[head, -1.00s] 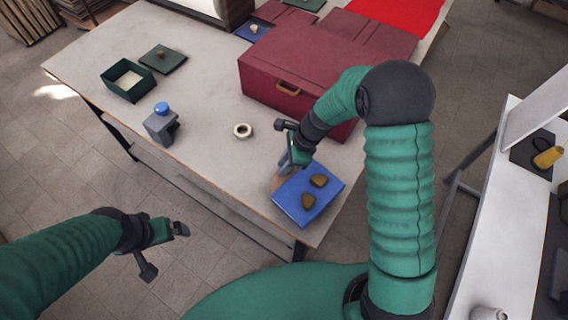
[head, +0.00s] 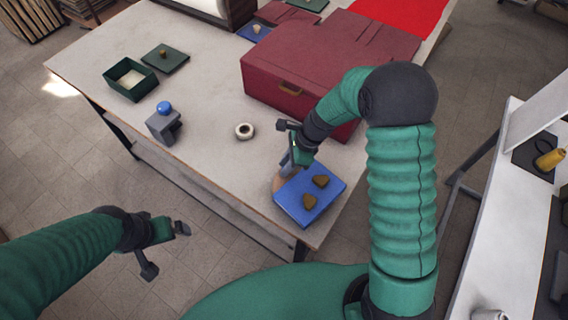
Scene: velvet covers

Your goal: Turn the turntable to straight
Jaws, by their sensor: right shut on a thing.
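The turntable shows as a blue square top (head: 312,211) near the front right corner of the table, over a round tan base (head: 278,184) that is mostly hidden. Two brown rounded pieces, one nearer (head: 309,202) and one farther (head: 320,181), sit on the blue top. The top lies slightly askew to the table's front edge. My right gripper (head: 287,168) is at the turntable's far left edge, shut on that edge; its fingertips are partly hidden. My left gripper (head: 167,249) is open and empty, off the table's front edge over the floor.
A maroon case (head: 268,77) stands behind my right arm. The table's front left is clear.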

